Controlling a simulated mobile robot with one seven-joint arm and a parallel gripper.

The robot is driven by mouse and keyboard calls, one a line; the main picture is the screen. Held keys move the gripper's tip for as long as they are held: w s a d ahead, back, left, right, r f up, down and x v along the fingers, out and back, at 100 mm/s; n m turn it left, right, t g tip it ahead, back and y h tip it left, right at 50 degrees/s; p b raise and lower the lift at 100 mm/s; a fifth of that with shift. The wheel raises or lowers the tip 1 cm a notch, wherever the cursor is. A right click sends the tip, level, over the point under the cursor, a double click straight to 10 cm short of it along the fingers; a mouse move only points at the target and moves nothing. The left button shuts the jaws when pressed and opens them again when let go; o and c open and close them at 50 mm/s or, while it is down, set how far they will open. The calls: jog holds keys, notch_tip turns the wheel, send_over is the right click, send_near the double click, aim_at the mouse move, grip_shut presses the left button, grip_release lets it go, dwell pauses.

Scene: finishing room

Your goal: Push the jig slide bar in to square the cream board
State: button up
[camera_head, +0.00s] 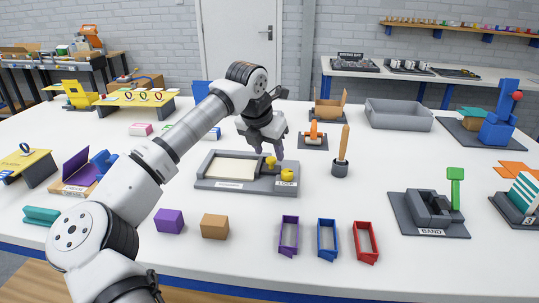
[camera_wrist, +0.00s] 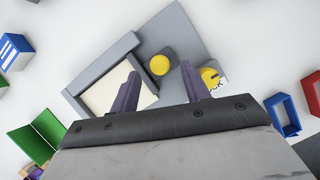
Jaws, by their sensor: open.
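The grey jig (camera_head: 205,185) lies on the white table, with the flat cream board (camera_head: 231,168) in its recess. The cream board also shows in the wrist view (camera_wrist: 107,95), partly behind a finger. A yellow knob (camera_head: 270,161) stands beside the board's right end, seemingly on the slide bar; it shows in the wrist view (camera_wrist: 159,65) too. A second yellow knob (camera_head: 287,174) sits by a LOCK label at the jig's right; in the wrist view (camera_wrist: 209,77) a finger is near it. My gripper (camera_wrist: 160,88) is open and empty, pointing down above the jig's right part.
Purple (camera_head: 169,220) and brown (camera_head: 214,226) blocks and purple, blue and red (camera_head: 365,241) frames are in front. Bare table surrounds the jig.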

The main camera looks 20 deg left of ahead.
jog(key=v, duration=1.1)
jog(key=shift+r+b, duration=0.25)
jog(key=shift+b, duration=0.2)
jog(key=shift+s, duration=0.2)
